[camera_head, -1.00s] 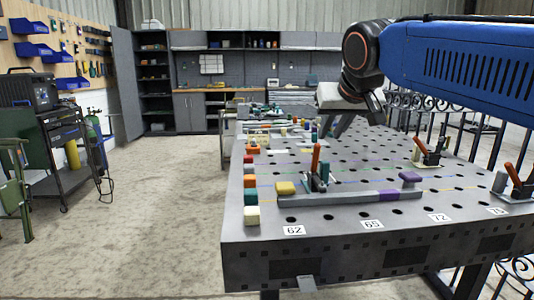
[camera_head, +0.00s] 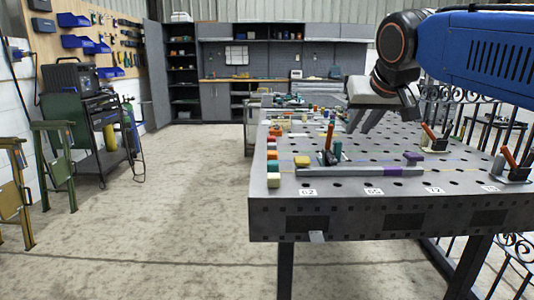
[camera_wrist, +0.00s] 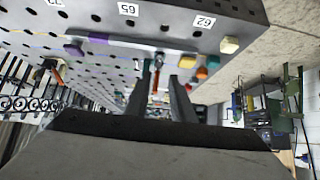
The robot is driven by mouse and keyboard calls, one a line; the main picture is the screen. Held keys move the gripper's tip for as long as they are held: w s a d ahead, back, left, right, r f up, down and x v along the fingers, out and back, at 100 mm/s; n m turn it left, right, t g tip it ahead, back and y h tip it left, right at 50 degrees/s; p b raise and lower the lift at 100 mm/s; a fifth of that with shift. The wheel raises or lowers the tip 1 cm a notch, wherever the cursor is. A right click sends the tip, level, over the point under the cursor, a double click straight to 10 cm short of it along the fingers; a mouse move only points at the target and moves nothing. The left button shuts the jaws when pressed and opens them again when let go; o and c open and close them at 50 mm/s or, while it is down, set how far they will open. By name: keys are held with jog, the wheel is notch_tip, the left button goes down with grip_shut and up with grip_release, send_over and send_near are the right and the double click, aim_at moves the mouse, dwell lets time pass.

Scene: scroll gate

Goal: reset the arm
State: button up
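My gripper (camera_head: 360,128) hangs from my blue arm at the right of the head view, over the perforated steel table (camera_head: 300,224). Its two dark fingers point down and a little left. In the wrist view the two fingers of my gripper (camera_wrist: 161,72) stand apart with nothing held between them, so it is open. The tabletop shows beyond and around them. The arm is bent, and its rear part runs out of the head view.
A grey bar (camera_head: 345,172) lies near the table's front edge with a yellow block (camera_head: 302,161), a red-handled clamp (camera_head: 329,140) and a purple block (camera_head: 413,157). Coloured blocks line the left edge. A cart (camera_head: 102,132) stands left. The floor between (camera_head: 190,190) is clear.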

jog(key=s+d+f+g, duration=0.2)
jog(key=s+d+f, duration=0.1)
jog(key=s+f, duration=0.9)
jog(key=s+d+f+g, duration=0.2)
jog(key=s+f, duration=1)
jog(key=f, duration=0.8)
jog(key=shift+d+f, duration=0.15)
jog(key=shift+d, duration=0.75)
